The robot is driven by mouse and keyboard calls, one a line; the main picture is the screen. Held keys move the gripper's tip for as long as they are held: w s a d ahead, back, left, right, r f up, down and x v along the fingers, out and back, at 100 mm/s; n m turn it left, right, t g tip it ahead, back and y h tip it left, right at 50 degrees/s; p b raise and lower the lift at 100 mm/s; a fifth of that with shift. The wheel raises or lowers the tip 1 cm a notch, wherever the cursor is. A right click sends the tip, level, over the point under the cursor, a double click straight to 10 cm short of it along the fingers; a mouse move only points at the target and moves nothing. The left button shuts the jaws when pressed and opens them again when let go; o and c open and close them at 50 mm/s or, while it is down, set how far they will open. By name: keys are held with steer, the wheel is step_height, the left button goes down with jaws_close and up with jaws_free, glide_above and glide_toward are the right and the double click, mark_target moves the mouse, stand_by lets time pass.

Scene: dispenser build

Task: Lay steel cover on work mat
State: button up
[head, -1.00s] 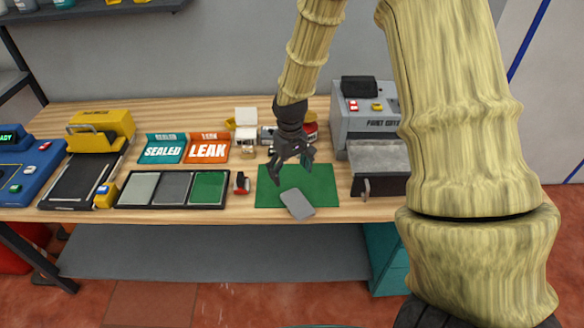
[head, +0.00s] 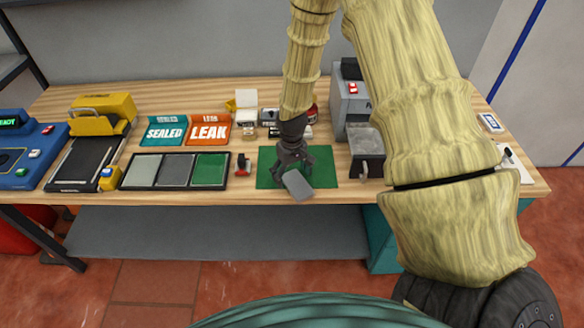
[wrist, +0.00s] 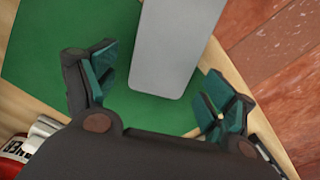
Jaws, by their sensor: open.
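The steel cover (head: 298,187) is a flat grey plate with rounded corners. It lies at an angle across the front edge of the green work mat (head: 325,165), partly past the mat's edge. My gripper (head: 293,168) is low over the mat, above the cover's rear end. In the wrist view the cover (wrist: 172,50) points in between my open fingers (wrist: 165,80), with a gap visible on each side. The mat (wrist: 50,50) shows around it there. I cannot tell the exact height of my fingertips over the cover.
A black tray (head: 122,184) with grey and green panels lies left of the mat, with a small red-and-black item (head: 243,165) between. Small boxes stand behind my gripper. A grey machine (head: 365,150) is close on the right. The table's front edge is near the cover.

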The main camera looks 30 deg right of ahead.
steer(key=shift+f, duration=0.15)
steer(key=shift+c, duration=0.2)
steer(key=c, duration=1.1)
